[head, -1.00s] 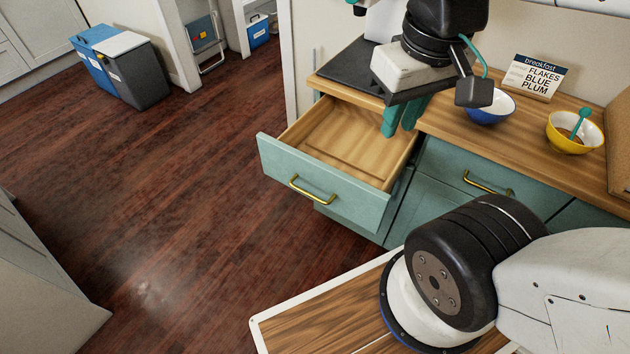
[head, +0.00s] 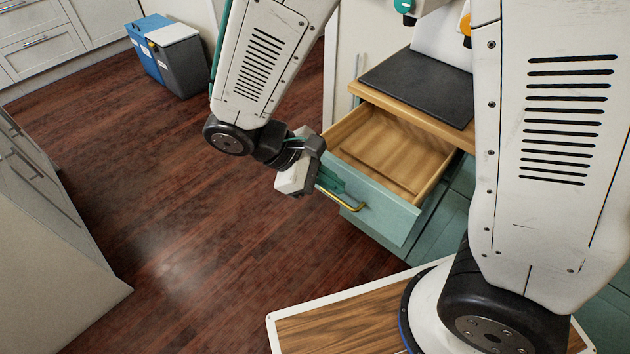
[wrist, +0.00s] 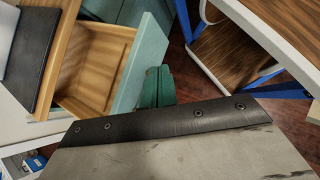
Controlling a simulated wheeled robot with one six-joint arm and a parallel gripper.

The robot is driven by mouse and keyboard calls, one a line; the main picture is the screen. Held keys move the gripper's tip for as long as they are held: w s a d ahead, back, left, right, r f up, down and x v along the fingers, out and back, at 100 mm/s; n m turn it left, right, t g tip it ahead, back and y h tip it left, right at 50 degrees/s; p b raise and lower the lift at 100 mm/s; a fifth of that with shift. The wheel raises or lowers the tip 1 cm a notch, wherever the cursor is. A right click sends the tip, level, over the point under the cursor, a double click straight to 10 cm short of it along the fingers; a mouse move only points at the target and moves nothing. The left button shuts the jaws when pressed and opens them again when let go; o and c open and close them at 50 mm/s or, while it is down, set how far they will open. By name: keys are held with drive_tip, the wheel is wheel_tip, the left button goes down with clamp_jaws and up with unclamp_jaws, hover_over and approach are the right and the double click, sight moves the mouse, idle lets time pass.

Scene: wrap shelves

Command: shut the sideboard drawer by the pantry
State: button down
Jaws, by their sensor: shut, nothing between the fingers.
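The sideboard drawer (head: 392,218) is pulled out and looks empty. Its front is pale teal with a brass handle (head: 350,204), and its inside is bare wood. In the wrist view the drawer front (wrist: 141,62) runs slanted beside my fingers. My gripper (head: 332,182) is shut and empty. It is on the outer side of the drawer front, near its left end and close to the handle. I cannot tell whether the fingers touch the front. In the wrist view the teal fingertips (wrist: 158,87) are just right of the front.
The wooden sideboard top with a dark mat (head: 418,86) is above the drawer. Blue and grey bins (head: 178,60) stand at the back left. Grey cabinets (head: 45,230) line the left. The wooden floor (head: 190,240) between is clear.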

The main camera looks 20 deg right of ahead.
drive_tip(key=w+a+f+n+t+h, duration=0.2)
drive_tip(key=w+a+f+n+t, duration=0.3)
drive_tip(key=f, duration=0.3)
drive_tip(key=w+a+f+n+t+h, duration=0.25)
drive_tip(key=a+f+n+t, duration=0.25)
drive_tip(key=f+n, duration=0.3)
drive_tip(key=w+x, duration=0.1)
drive_tip(key=x, duration=1.3)
drive_tip(key=shift+a+r+y, duration=0.3)
drive_tip(key=shift+y, duration=0.05)
drive_tip(key=shift+w, duration=0.15)
